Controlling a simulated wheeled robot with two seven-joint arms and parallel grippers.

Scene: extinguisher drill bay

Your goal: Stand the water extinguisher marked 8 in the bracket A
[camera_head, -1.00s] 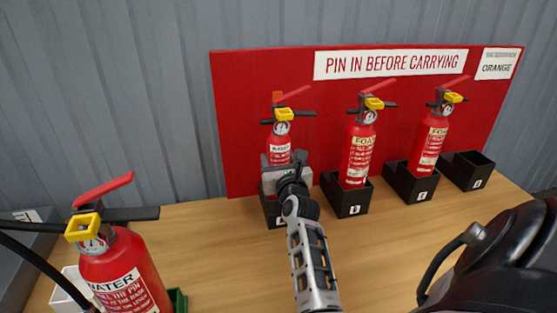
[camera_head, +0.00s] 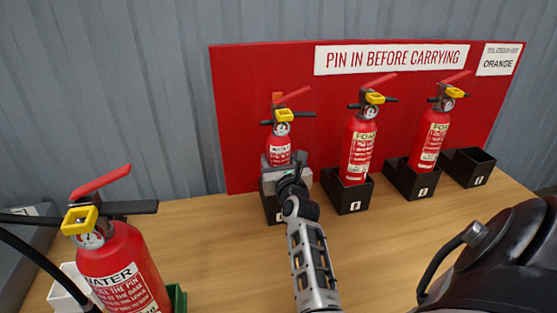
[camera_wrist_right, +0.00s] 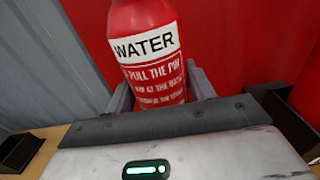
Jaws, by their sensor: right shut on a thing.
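The held water extinguisher (camera_head: 279,155) is red with a white WATER label and a yellow pin tag. It stands upright over bracket A (camera_head: 270,212), the leftmost black box by the red board. My right gripper (camera_head: 287,172) is shut around its body. The label also shows close up between the fingers in the right wrist view (camera_wrist_right: 150,60). The gripper hides the lower body, so I cannot tell whether the base is inside the box or how deep. The number 8 is not readable. My left gripper is not in view.
Foam extinguishers stand in the second bracket (camera_head: 349,201) and third bracket (camera_head: 411,184). The rightmost bracket (camera_head: 470,166) is empty. Another water extinguisher (camera_head: 120,265) stands at front left, near a green holder (camera_head: 178,298). The middle of the wooden table (camera_head: 215,250) is clear.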

